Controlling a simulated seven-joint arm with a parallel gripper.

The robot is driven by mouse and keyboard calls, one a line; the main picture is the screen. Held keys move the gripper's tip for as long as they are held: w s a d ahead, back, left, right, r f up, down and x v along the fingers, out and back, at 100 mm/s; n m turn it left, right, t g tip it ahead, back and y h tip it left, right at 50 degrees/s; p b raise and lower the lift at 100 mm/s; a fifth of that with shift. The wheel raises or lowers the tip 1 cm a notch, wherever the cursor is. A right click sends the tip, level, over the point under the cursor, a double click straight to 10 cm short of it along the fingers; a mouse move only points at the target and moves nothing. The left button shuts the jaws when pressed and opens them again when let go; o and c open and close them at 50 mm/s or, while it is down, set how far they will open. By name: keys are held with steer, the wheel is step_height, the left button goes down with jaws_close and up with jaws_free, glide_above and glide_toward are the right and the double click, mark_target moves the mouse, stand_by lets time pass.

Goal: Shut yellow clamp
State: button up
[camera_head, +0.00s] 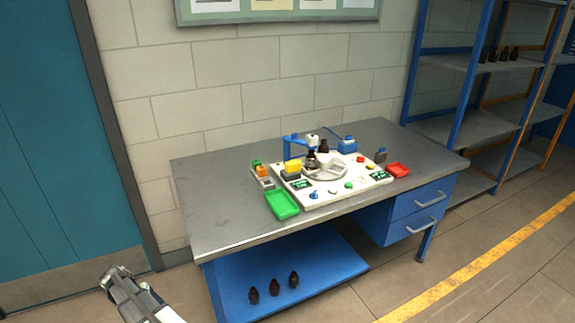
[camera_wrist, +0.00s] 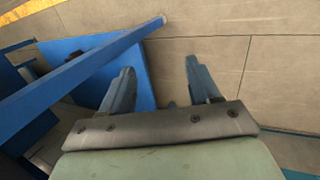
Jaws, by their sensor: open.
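A yellow block-like part (camera_head: 292,167), which looks like the yellow clamp, sits on the left side of the white machine panel (camera_head: 330,198) on the workbench. It is too small to tell whether it is open or shut. My gripper (camera_head: 112,276) is at the lower left in the head view, in front of and left of the bench, well away from the clamp. In the wrist view my gripper (camera_wrist: 160,90) is open and empty, with its two fingers apart over bare floor. The clamp is not in the wrist view.
The grey bench top (camera_head: 225,215) carries a green tray (camera_head: 283,205) and a red tray (camera_head: 398,170) beside the panel. Several brown bottles stand on the blue lower shelf (camera_head: 335,262). A blue bench leg (camera_wrist: 75,80) crosses the wrist view. The floor at the left is clear.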

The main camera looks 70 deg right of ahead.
steer(key=w+d+r+m+h, duration=0.1)
steer(key=w+d+r+m, duration=0.25)
steer(key=d+r, duration=1.1)
steer(key=w+d+r+m+h, duration=0.15)
steer(key=d+r+m, duration=0.25)
steer(key=d+r, duration=1.05)
steer(key=m+y, duration=0.2)
steer(key=m, duration=0.9)
glide_toward(290, 163)
steer(key=x, duration=1)
steer(key=shift+s+f, duration=0.1)
steer(key=shift+f, duration=0.05)
jaws_close()
